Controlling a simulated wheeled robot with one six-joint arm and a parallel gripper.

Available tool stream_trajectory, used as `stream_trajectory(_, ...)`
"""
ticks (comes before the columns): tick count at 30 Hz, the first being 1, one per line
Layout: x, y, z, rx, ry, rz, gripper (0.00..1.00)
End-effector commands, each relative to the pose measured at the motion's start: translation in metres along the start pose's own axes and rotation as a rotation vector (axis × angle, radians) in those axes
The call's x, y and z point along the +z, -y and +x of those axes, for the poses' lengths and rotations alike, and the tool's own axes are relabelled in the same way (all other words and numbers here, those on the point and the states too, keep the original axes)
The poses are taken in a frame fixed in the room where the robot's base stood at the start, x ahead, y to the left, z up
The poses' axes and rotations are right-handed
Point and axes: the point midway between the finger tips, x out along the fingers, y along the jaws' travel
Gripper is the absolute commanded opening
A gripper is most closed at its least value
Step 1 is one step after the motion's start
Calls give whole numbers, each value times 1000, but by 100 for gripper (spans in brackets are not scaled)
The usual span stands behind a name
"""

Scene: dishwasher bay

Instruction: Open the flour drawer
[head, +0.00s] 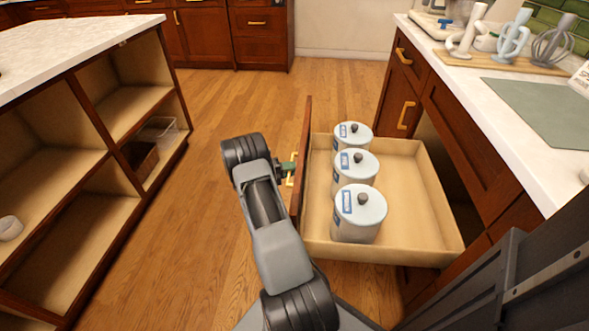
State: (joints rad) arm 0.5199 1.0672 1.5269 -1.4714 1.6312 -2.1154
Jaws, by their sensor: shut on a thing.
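The drawer (425,190) is pulled well out from the right-hand cabinet. Its dark wood front (304,150) faces left. Inside, near the front, stand three white canisters with grey knobs and blue labels: a near one (359,222), a middle one (366,168) and a far one (362,140). The label writing is too small to read. My gripper (290,174) is at the outer side of the drawer front, shut on its yellow handle (290,181). My own arm hides part of the gripper.
A light counter (452,75) with a green mat (540,108) and utensils is above the drawer. An open shelf unit (95,120) stands at left. Wooden floor (200,100) between them is clear. More cabinets (215,35) line the back.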

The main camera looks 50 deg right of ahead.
Motion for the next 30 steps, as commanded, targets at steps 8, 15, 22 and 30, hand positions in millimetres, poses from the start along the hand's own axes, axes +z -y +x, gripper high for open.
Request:
stream_trajectory(8, 0, 0, 0, 0, 0, 0, 33)
stream_trajectory(15, 0, 0, 0, 0, 0, 0, 43)
stream_trajectory(22, 0, 1, -9, 0, 0, 0, 43)
stream_trajectory(30, 0, 2, -60, 0, 4, 0, 43)
